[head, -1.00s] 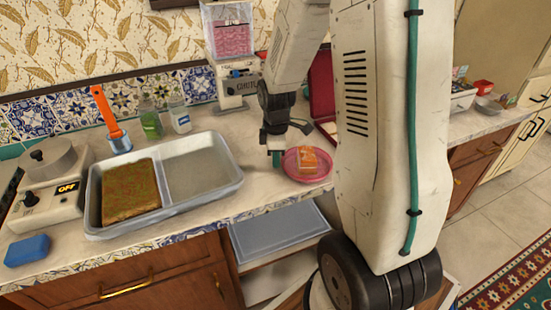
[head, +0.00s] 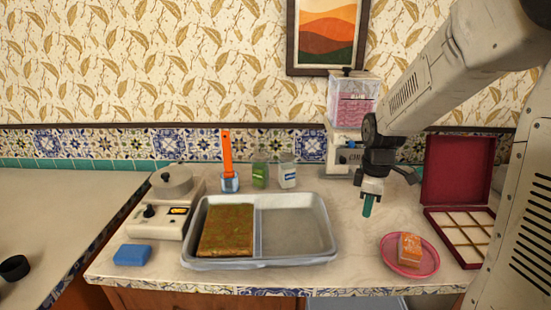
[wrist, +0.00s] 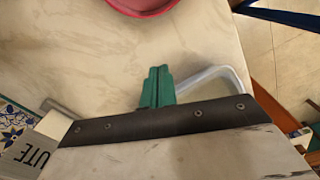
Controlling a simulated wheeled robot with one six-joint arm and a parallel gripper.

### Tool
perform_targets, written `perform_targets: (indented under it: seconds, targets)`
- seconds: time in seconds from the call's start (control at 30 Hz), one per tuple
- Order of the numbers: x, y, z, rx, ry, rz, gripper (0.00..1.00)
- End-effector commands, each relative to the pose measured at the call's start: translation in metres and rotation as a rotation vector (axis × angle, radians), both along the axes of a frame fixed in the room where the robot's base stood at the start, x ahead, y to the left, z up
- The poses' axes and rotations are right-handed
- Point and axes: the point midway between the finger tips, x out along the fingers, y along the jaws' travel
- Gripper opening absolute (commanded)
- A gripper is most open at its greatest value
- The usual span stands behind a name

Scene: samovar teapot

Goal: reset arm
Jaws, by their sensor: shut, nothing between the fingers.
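My gripper (head: 367,205) hangs above the counter in the head view, between the metal tray and the pink plate. Its green fingers point down, are shut together and hold nothing. The fingers also show in the wrist view (wrist: 157,87), over bare counter. My arm reaches in from the right side of the head view.
The counter (head: 350,270) holds a two-part tray (head: 328,245) with a brown-green slab (head: 228,230), a pink plate (head: 425,268) with an orange block (head: 409,248), an open red box (head: 457,170), a dispenser (head: 345,135), a burner (head: 153,221) and a blue sponge (head: 132,254).

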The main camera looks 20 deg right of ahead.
Motion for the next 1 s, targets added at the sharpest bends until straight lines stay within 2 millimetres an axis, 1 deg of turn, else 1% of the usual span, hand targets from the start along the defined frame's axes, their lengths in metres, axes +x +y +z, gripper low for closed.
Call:
perform_targets:
  seconds: [0.07,0.17,0.27,0.37,0.5,0.57,0.7,0.9,1.0]
  targets:
    - [0.0,0.0,0.0,0.001,0.001,-0.017,0.0]
    - [-0.004,0.001,0.0,0.004,0.016,-0.09,0.0]
    - [-0.018,0.005,-0.005,0.011,0.066,-0.217,0.0]
    - [-0.04,0.014,0.003,0.008,0.105,-0.374,0.0]
    - [-0.075,0.033,0.026,-0.007,0.127,-0.569,0.0]
    - [-0.089,0.041,0.036,-0.014,0.128,-0.639,0.0]
    - [-0.127,0.063,0.061,-0.027,0.112,-0.791,0.0]
    - [-0.184,0.091,0.089,-0.022,0.048,-0.942,0.0]
    - [-0.206,0.1,0.098,-0.006,0.005,-0.958,0.0]
